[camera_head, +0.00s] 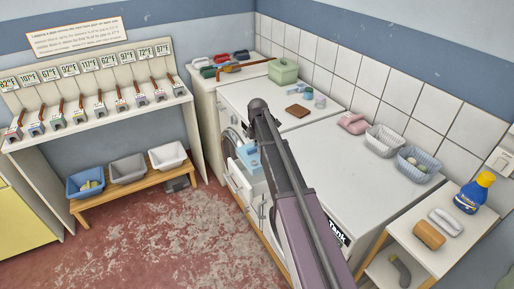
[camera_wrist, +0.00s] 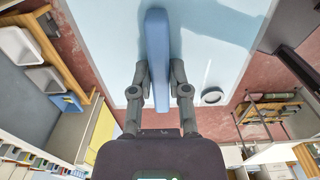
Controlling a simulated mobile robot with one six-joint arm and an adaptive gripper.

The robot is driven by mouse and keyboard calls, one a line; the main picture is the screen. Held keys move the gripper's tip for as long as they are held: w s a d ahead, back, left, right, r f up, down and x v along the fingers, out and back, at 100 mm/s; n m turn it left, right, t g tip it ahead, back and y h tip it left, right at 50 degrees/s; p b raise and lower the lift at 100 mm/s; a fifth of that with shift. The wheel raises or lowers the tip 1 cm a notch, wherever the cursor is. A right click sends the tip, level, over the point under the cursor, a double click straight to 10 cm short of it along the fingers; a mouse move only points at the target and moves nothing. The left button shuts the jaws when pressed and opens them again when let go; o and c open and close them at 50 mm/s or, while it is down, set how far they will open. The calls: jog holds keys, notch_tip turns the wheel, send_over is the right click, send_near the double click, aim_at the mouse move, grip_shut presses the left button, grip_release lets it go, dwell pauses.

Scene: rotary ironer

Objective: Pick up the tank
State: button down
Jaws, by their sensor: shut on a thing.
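The tank, a pale blue flat-faced body (camera_wrist: 205,55), fills the upper middle of the wrist view. A darker blue handle-like bar (camera_wrist: 157,35) runs along it, and a small round dark-rimmed fitting (camera_wrist: 212,95) sits to the right. My gripper (camera_wrist: 158,80) is shut on the blue bar, with one finger on each side. In the head view a small blue part (camera_head: 248,154) shows beside my arm, in front of the white machines. My arm hides the gripper there. A "Tank" label (camera_head: 337,232) is on the front of the right machine.
The right machine (camera_head: 350,150) carries a pink item and two baskets (camera_head: 384,138). A low wooden bench (camera_head: 135,182) with bins stands left, beneath a tagged shelf (camera_head: 95,118). A side table (camera_head: 430,230) with a blue bottle (camera_head: 474,192) is at right. The red floor (camera_head: 150,245) is open.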

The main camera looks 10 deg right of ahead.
jog(key=shift+r+p, duration=2.65)
jog(key=shift+r, duration=0.4)
